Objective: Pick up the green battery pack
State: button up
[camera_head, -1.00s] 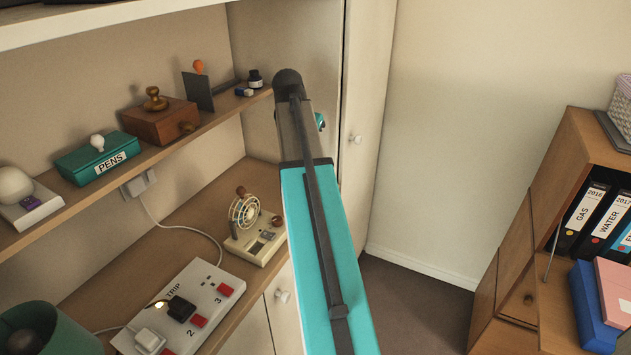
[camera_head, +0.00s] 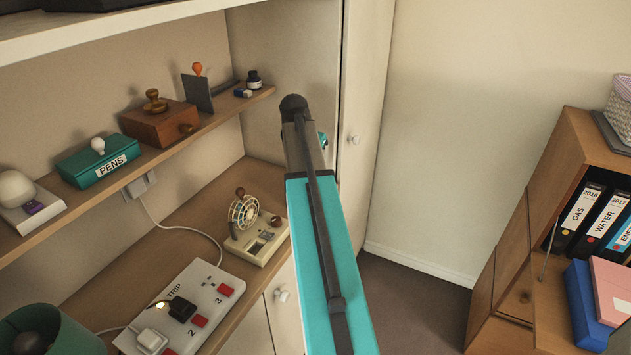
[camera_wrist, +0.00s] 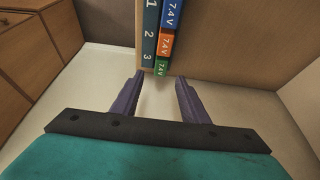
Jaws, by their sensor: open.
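The green battery pack (camera_wrist: 162,66) is marked 7.4V and shows in the wrist view, just above the middle. It is the lowest of three packs beside a dark teal numbered strip (camera_wrist: 151,36), next to the number 3. An orange pack (camera_wrist: 166,43) and a blue pack (camera_wrist: 170,13) are above it in the picture. My gripper (camera_wrist: 159,77) is open and empty, with two purple fingers. The green pack's lower end appears in line between the fingertips. I cannot tell the depth gap. The head view shows neither the packs nor my fingers.
In the wrist view, a brown board (camera_wrist: 235,45) lies around the packs, with a pale surface below it. In the head view, a shelf holds a PENS box (camera_head: 98,160). A power strip (camera_head: 185,310) and a small reel device (camera_head: 255,232) are on the counter.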

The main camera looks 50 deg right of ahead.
jog(key=shift+d+f, duration=0.25)
jog(key=shift+f, duration=0.4)
jog(key=shift+p+x, duration=1.15)
jog(key=shift+x, duration=1.05)
jog(key=shift+w+f, duration=0.1)
jog(key=shift+f, duration=0.25)
jog(key=shift+c, duration=0.3)
jog(key=shift+f, duration=0.1)
jog(key=c, duration=1)
